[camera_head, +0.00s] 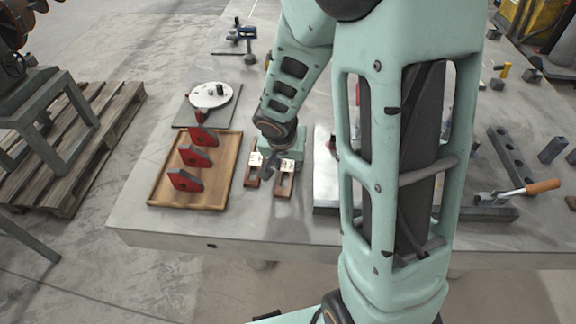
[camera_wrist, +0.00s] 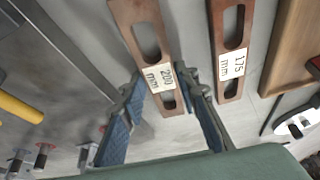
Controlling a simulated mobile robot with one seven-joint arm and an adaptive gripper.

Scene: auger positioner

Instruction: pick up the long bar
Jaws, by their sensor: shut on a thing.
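The long bar is a brown slotted bar labelled 200 mm (camera_wrist: 150,45) in the wrist view; in the head view it (camera_head: 285,183) lies near the front table edge. My gripper (camera_wrist: 159,80) has one blue-padded finger on each side of it near the label and is shut on it. In the head view my gripper (camera_head: 270,165) is partly hidden by my arm. A shorter bar labelled 175 mm (camera_wrist: 229,45) lies beside it, towards the wooden tray, and also shows in the head view (camera_head: 252,178). I cannot tell whether the long bar is clear of the table.
A wooden tray (camera_head: 154,190) with red angled blocks stands left of the bars. Behind it is a round white dial (camera_head: 211,94) on a dark plate. A metal block (camera_head: 326,185) lies right of the bars.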

